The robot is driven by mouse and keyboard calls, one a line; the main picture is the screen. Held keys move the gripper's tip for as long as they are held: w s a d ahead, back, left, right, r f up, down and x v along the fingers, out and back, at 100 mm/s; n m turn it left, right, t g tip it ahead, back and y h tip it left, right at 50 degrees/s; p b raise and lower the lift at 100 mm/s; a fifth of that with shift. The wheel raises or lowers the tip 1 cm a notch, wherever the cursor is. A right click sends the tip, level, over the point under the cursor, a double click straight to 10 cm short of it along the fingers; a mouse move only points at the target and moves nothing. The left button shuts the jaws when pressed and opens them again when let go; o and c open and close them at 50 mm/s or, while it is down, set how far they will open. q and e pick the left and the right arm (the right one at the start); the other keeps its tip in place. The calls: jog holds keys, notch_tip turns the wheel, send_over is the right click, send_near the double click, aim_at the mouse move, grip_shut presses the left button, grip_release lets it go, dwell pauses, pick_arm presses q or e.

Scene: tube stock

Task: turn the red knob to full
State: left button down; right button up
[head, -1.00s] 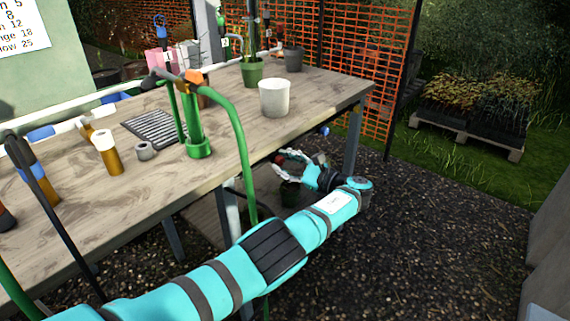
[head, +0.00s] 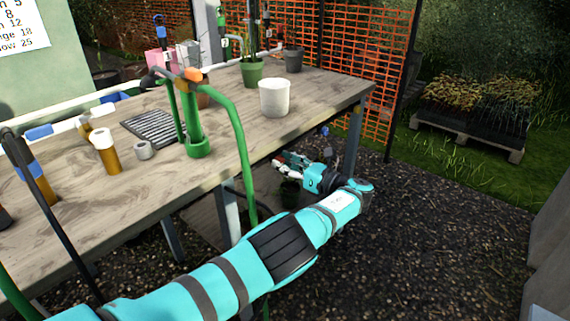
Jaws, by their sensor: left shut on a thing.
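My left arm reaches in from the bottom left, past the front of the wooden bench (head: 240,135). My left gripper (head: 281,163) is low by the bench's front edge, under the level of its top. It is shut on the red knob (head: 277,162), of which only a small red bit shows beside the fingers. The rest of the knob and any marks around it are hidden. My right gripper is out of view.
A green hose (head: 243,150) hangs over the bench's front edge, left of my gripper. A white pot (head: 274,97) and a green tube holder (head: 198,140) stand on the bench. A dark pot (head: 290,193) is below my gripper. The gravel at right is clear.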

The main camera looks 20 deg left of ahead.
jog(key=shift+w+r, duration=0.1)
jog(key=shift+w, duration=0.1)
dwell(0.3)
pick_arm(q)
jog(key=c, duration=1)
grip_release()
jog(key=shift+f, duration=0.1)
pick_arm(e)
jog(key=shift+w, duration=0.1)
